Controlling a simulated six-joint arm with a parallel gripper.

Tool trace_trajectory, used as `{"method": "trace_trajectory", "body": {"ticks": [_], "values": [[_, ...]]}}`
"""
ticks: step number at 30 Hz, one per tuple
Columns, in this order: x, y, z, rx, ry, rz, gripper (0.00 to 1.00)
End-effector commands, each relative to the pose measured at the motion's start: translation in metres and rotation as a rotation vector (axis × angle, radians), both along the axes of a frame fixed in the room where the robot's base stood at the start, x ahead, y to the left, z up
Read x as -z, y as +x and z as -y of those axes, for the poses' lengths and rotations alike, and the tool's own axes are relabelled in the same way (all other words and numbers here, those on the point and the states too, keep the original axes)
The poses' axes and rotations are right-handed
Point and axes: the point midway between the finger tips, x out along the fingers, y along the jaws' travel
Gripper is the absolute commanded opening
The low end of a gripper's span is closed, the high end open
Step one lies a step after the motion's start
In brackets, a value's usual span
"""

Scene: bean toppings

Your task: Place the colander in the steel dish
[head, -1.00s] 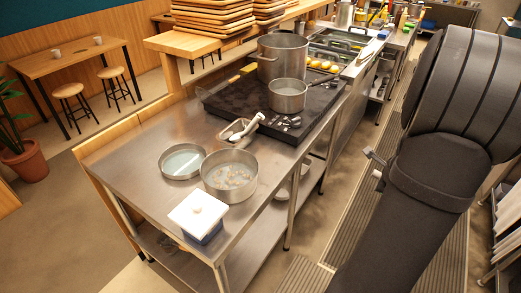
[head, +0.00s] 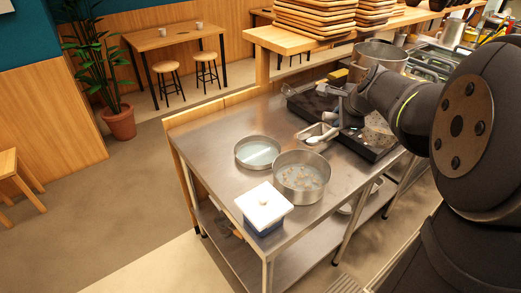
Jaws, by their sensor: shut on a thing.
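My gripper (head: 347,106) is over the black mat at the back of the steel table. It is shut on a small grey metal vessel, which I take to be the colander; the jaws and arm hide most of it. A shallow round steel dish (head: 244,161) with a pale bottom sits on the table to the left of my gripper and nearer the camera, apart from it. A deeper round pan (head: 302,192) with several beans in it stands just right of the dish.
A white-lidded box (head: 264,208) stands at the table's front. A tall pot (head: 382,53) stands behind. The table's left side (head: 210,150) is bare.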

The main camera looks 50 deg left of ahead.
Motion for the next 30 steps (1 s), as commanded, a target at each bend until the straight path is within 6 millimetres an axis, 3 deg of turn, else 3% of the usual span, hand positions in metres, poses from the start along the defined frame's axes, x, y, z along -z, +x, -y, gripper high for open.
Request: {"method": "trace_trajectory", "body": {"ticks": [1,5,9,15,23,30], "values": [[-0.008,-0.021,-0.02,-0.066,0.0,0.002,0.0],[-0.01,-0.069,-0.063,-0.231,-0.003,0.0,0.0],[0.026,-0.111,-0.111,-0.403,-0.005,-0.005,0.0],[0.062,-0.14,-0.152,-0.539,-0.003,0.001,0.0],[0.082,-0.159,-0.177,-0.6,-0.001,0.004,0.0],[0.114,-0.195,-0.213,-0.603,-0.003,0.004,0.0]]}}
